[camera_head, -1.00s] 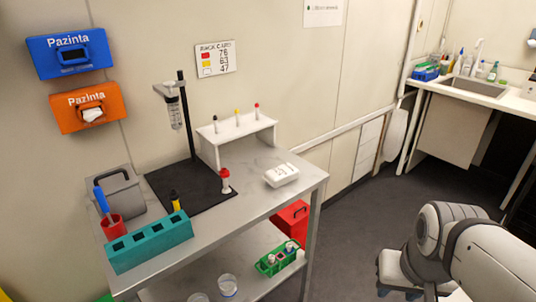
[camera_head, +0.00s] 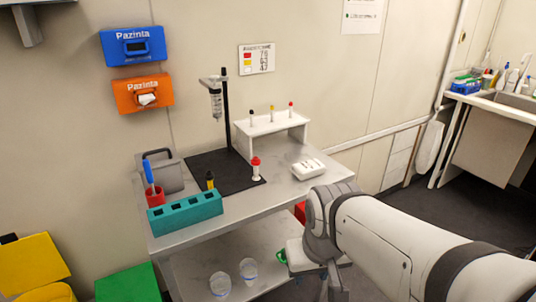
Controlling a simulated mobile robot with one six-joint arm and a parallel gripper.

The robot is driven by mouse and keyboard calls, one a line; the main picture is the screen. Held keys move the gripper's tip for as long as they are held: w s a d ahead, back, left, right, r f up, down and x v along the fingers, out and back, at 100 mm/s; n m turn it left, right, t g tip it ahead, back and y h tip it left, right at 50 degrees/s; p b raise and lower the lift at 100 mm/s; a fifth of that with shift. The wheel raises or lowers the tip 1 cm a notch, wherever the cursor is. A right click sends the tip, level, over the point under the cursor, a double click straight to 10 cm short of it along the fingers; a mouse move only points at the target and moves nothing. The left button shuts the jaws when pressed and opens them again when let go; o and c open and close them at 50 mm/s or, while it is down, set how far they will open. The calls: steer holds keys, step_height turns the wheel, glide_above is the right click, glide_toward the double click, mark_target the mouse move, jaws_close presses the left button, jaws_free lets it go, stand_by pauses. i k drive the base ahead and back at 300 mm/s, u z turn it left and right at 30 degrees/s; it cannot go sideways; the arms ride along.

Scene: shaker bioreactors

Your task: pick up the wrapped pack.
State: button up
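My gripper (camera_head: 325,284) is at the bottom of the picture, below and apart from the pack. Its fingers are mostly hidden or cut off, so I cannot tell whether it is open.
A white rack (camera_head: 272,124) with three capped tubes stands behind the pack. A red-capped tube (camera_head: 256,168) stands on the black mat (camera_head: 215,178), left of the pack. A teal block (camera_head: 186,214) sits at the front left. Clear cups (camera_head: 248,271) stand on the lower shelf.

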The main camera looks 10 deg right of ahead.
mark_target(303, 170)
steer(key=z, duration=0.05)
steer(key=i, duration=1)
steer(key=u, duration=0.05)
